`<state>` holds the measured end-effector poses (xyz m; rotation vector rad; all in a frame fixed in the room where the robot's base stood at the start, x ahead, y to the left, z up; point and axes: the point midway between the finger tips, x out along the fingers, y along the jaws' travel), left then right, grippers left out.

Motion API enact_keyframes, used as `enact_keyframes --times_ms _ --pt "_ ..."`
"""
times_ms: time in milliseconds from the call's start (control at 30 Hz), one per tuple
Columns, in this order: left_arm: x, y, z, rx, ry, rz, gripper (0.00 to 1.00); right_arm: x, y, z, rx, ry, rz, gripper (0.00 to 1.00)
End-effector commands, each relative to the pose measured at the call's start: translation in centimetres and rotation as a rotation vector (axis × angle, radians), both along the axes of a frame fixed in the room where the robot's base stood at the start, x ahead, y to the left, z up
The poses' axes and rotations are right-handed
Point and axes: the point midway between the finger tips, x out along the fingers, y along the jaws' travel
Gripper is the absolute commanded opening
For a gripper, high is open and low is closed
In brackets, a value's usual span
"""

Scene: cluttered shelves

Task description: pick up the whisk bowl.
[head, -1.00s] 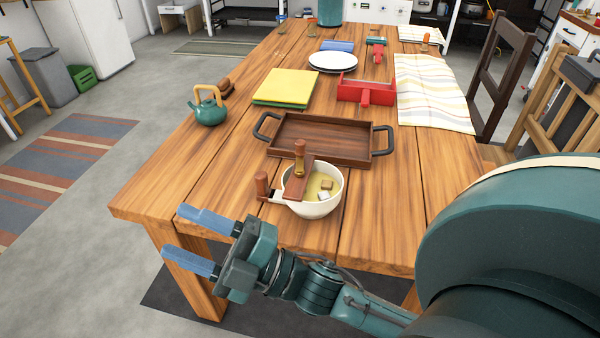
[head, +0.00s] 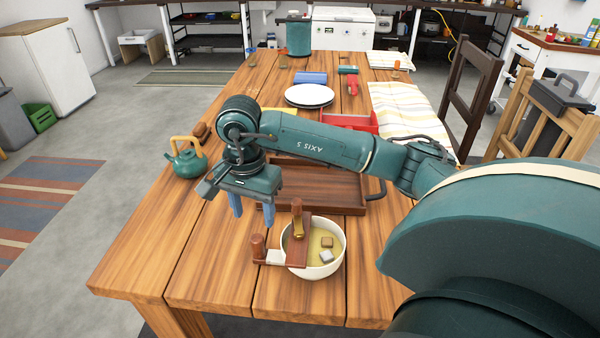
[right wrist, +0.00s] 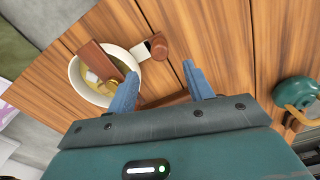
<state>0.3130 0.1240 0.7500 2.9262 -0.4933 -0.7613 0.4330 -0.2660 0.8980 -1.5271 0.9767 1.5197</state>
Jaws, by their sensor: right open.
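The whisk bowl (head: 334,266) is a white bowl near the table's front edge, with a brown wooden bar, an upright peg and a side knob (head: 257,246). Liquid and small cubes lie inside it. My right gripper (head: 252,219) is open and empty, fingers pointing down, above the table just behind and left of the bowl. In the right wrist view the bowl (right wrist: 76,84) is at the left, partly hidden by one blue finger, and its knob (right wrist: 160,48) lies beyond the gap between the open fingers (right wrist: 160,74). My left gripper is out of view.
A wooden tray (head: 335,202) with dark handles lies behind the bowl, partly hidden by my right arm. A green teapot (head: 186,164) stands left of the gripper. A red tray (head: 350,121) and white plates (head: 310,95) are farther back. The table's front left is clear.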

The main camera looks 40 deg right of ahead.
Motion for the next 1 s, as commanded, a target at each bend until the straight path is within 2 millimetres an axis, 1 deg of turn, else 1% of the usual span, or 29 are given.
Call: enact_keyframes --times_ms 33,200,467,700,833,1000 --pt "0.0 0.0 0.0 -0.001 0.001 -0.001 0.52 -0.1 0.1 -1.3 0.002 0.008 -0.001 0.52" --pt "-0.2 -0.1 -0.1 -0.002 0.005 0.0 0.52 -0.1 0.1 -4.1 0.005 0.004 0.0 0.52" --pt "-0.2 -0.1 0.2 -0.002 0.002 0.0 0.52 -0.1 0.2 -6.1 0.006 0.003 0.0 0.52" --pt "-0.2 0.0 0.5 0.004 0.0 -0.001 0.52 -0.2 0.1 -9.6 0.007 0.003 -0.001 0.52" --pt "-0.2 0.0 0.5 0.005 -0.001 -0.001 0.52 -0.1 0.1 -10.5 0.006 0.002 0.0 0.52" --pt "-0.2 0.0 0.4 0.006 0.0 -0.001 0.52 -0.1 0.1 -10.5 0.007 0.0 0.0 0.52"
